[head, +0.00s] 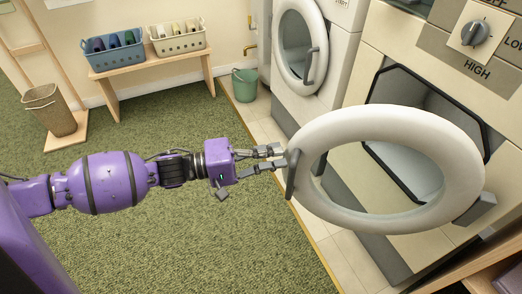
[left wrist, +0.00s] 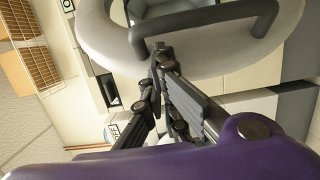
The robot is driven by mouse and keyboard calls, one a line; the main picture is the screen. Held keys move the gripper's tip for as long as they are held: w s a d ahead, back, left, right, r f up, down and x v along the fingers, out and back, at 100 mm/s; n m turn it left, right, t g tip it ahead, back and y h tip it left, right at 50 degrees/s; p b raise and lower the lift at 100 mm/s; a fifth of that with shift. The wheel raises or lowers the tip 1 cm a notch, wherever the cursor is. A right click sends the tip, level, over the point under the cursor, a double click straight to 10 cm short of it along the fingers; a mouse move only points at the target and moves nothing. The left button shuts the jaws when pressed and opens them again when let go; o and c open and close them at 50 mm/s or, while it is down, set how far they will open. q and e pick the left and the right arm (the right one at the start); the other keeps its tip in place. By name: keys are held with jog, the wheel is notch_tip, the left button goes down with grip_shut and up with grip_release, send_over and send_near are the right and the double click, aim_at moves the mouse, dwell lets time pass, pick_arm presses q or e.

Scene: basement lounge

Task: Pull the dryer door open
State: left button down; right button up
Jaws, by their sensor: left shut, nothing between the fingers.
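The dryer door (head: 345,120), a thick white ring with a clear middle, stands swung out from the dryer (head: 440,55) on the right in the head view. The dark dryer opening (head: 425,100) shows behind it. The door's dark handle (head: 292,174) is on its left rim. My left gripper (head: 282,158) is at the handle, its fingers shut with nothing between them. In the left wrist view the fingertips (left wrist: 160,48) are close to the handle (left wrist: 205,19); I cannot tell whether they touch it. My right gripper is not in view.
A washer with a round white door (head: 299,45) stands behind the dryer. A green bucket (head: 244,84), a bench (head: 150,66) with two baskets, and a wicker bin (head: 49,109) are along the wall. The green carpet (head: 200,240) is clear. A wooden edge (head: 470,265) is at lower right.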

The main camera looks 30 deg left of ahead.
pick_arm(q)
jog(key=shift+s+d+r, duration=0.1)
jog(key=shift+s+d, duration=0.15)
jog(key=shift+s, duration=0.35)
jog(key=shift+s+d, duration=0.2)
jog(key=shift+s, duration=0.35)
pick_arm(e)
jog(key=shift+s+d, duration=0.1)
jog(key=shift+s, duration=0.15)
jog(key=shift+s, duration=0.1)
pick_arm(q)
jog(key=shift+s+d+p, duration=0.2)
jog(key=shift+s+p, duration=0.35)
jog(key=shift+s, duration=0.15)
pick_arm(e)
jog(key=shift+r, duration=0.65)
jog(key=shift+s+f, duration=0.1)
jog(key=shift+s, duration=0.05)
pick_arm(q)
jog(key=shift+a, duration=0.1)
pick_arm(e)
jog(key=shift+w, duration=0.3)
